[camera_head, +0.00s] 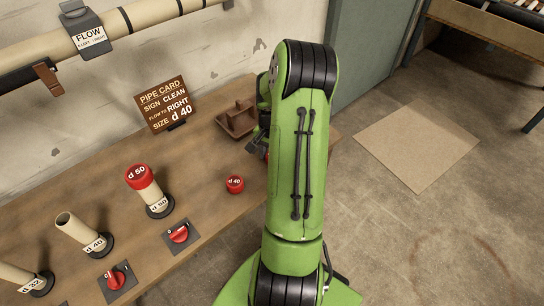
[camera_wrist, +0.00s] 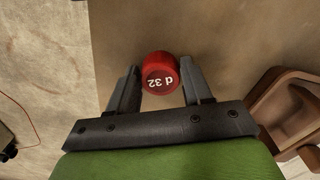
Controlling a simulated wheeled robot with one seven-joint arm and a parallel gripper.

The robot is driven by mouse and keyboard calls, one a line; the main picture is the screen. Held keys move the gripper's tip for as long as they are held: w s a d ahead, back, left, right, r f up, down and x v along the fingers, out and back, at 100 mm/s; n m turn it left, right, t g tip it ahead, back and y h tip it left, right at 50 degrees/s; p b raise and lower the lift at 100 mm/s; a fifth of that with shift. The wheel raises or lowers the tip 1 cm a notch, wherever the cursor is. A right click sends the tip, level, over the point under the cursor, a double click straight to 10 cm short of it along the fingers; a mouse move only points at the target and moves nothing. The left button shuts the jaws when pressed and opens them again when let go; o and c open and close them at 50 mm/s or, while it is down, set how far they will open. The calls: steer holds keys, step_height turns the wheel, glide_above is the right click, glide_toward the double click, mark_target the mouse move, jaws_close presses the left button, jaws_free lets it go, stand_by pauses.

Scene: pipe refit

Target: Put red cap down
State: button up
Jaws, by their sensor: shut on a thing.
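In the wrist view my gripper (camera_wrist: 160,82) is shut on a red cap marked d 32 (camera_wrist: 160,72). The cap sits between the two dark fingertips, above or on the brown bench top; I cannot tell whether it touches. In the head view my green arm hides most of the gripper (camera_head: 260,142) and all but a sliver of the held cap. A second red cap marked d 40 (camera_head: 235,184) lies on the bench, left of my arm. A third red cap, d 50 (camera_head: 139,176), sits on top of an upright pipe stub.
A brown divided tray (camera_head: 237,121) stands at the back of the bench (camera_head: 215,235), close to my gripper; it also shows in the wrist view (camera_wrist: 285,108). An open d 40 stub (camera_head: 84,232), red valve knobs (camera_head: 179,234) and a pipe card (camera_head: 162,104) stand further left.

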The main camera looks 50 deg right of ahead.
steer(key=o, duration=1.2)
step_height(320, 180, up, 12)
steer(key=p, duration=0.4)
steer(key=w+a+r+n+t+h, duration=0.2)
steer(key=a+r+n, duration=0.4)
steer(key=a+r, duration=0.65)
steer(key=s+a+r+n+t+y, duration=0.1)
steer(key=s+a+n, duration=0.4)
steer(key=a, duration=0.4)
steer(key=s+a+r+n+t+y, duration=0.1)
steer(key=s+a+n+t, duration=0.1)
steer(key=s+a+n, duration=0.3)
steer(key=a, duration=0.4)
steer(key=shift+s+r+t, duration=0.3)
steer(key=shift+s, duration=0.1)
steer(key=shift+a+r, duration=0.1)
